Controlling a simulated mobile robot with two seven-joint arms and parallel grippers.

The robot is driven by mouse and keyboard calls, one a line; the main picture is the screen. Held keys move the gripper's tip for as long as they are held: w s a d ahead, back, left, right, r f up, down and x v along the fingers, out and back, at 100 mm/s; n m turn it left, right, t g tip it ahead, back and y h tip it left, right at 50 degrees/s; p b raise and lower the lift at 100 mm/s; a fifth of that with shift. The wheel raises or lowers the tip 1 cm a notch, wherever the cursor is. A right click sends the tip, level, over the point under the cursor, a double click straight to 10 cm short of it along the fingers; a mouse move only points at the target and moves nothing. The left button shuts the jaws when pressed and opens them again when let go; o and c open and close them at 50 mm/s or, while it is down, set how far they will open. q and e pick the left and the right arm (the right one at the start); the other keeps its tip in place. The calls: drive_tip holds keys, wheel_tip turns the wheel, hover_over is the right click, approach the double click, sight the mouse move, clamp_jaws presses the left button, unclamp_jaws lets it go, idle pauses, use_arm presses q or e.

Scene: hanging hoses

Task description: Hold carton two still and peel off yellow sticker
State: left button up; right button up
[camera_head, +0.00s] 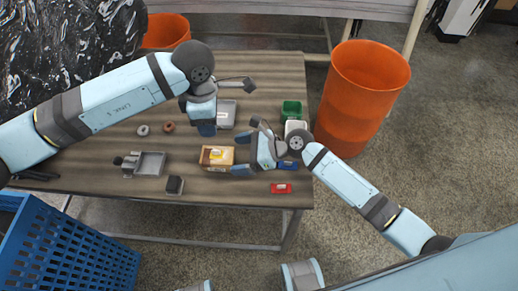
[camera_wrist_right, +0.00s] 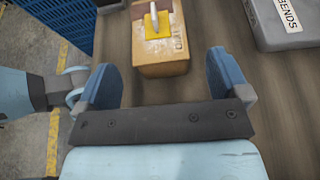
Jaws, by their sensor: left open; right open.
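A tan carton (camera_head: 226,160) sits on the wooden table, with a yellow sticker (camera_head: 215,154) on its top. In the right wrist view the carton (camera_wrist_right: 158,69) lies ahead of the fingers, and the yellow sticker (camera_wrist_right: 158,33) has a pale raised tab on it. My right gripper (camera_head: 244,147) is open and empty just right of the carton. In the right wrist view my gripper's blue fingers (camera_wrist_right: 163,78) stand apart, short of the carton. My left gripper (camera_head: 205,128) is above and behind the carton, pointing down and open; its fingers overlap, so their gap is hidden.
A grey tray (camera_head: 150,163) and dark block (camera_head: 174,185) lie left of the carton. A red block (camera_head: 281,188), blue block (camera_head: 288,165) and green bin (camera_head: 291,110) lie right. Orange bins (camera_head: 366,85) and a blue crate (camera_head: 70,248) stand off the table.

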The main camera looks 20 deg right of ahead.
drive_tip(key=shift+x, duration=2.1)
drive_tip(key=shift+c, duration=0.2)
drive_tip(key=c, duration=0.9)
use_arm(q)
drive_tip(key=shift+c, duration=0.8)
use_arm(e)
drive_tip(key=shift+c, duration=0.2)
drive_tip(key=shift+d, duration=0.1)
use_arm(q)
drive_tip(key=m+g+h, duration=0.1)
drive_tip(key=m+h, duration=0.1)
drive_tip(key=h, duration=0.2)
approach(212, 150)
drive_tip(key=x, duration=0.9)
drive_tip(key=shift+s+f, duration=0.1)
